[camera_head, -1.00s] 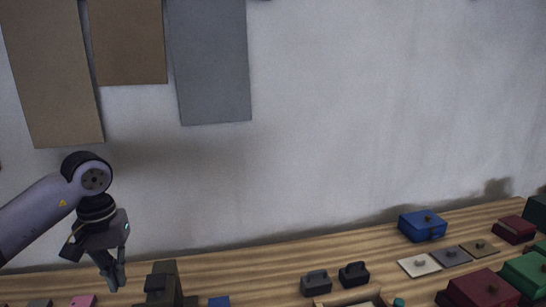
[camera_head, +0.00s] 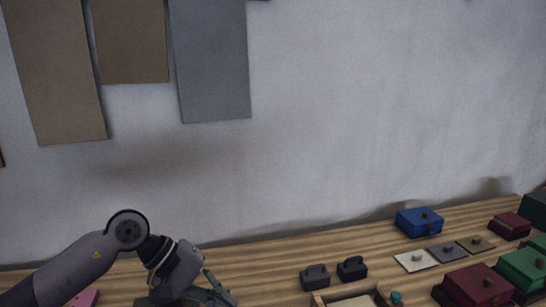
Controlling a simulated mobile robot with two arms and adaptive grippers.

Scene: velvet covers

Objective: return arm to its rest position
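My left arm comes in from the lower left. Its gripper (camera_head: 218,292) is low over the left part of the wooden table, with its fingers pointing right and down. The fingertips look spread apart, with nothing visible between them, though the lower part is close to the frame's bottom edge. My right gripper is not in this view.
The wooden table (camera_head: 270,258) runs along a grey wall. Two black handled blocks (camera_head: 315,277) stand right of my gripper, behind a wooden tray (camera_head: 345,294). A blue box (camera_head: 419,222), flat knobbed plates (camera_head: 417,261), maroon (camera_head: 478,286) and green boxes (camera_head: 523,268) fill the right.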

